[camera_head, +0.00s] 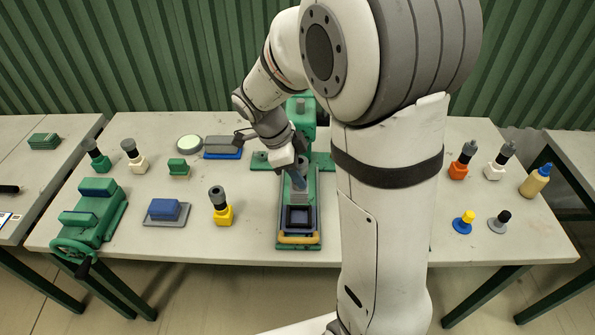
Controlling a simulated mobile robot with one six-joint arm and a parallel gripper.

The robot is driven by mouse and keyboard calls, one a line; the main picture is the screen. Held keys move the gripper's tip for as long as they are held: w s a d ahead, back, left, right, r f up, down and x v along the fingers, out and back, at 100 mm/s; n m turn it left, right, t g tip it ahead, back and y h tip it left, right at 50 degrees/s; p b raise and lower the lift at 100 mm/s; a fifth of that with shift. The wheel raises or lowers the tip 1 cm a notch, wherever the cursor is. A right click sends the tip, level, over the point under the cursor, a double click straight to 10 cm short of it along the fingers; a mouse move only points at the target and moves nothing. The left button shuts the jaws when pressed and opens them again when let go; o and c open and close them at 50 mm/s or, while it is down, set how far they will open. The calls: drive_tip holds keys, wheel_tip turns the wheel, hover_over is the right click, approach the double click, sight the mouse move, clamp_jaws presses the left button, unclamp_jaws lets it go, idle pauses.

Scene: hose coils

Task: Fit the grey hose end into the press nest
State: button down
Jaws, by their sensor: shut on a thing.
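My gripper (299,184) points down over the green press (312,235) in the middle of the table. It is shut on a small grey piece, which looks like the grey hose end (299,198). The arm and fingers partly hide this piece. The press nest (298,220) is a dark square frame on the press bed, just in front of the gripper. The grey piece appears at the nest's back edge; I cannot tell whether it touches the nest.
A yellow bar (298,239) lies across the press front. A yellow fitting (222,208) and a blue block on a grey plate (165,210) stand left of it. A green vice (92,215) is at far left.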

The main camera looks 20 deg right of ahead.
sight(292, 184)
drive_tip(key=shift+f+b, duration=2.9)
drive_tip(key=shift+f, duration=0.05)
drive_tip(key=shift+f+b, duration=1.5)
drive_tip(key=shift+b, duration=0.15)
drive_tip(key=shift+r, duration=0.1)
drive_tip(key=c, duration=0.8)
unclamp_jaws()
drive_tip(key=shift+o, duration=0.5)
drive_tip(key=shift+r, duration=0.1)
drive_tip(key=shift+p+v, duration=1.2)
drive_tip(key=shift+v, duration=1)
drive_tip(key=s+v, duration=0.1)
drive_tip(key=v, duration=0.6)
drive_tip(key=shift+w+r, duration=0.3)
drive_tip(key=shift+w, duration=0.2)
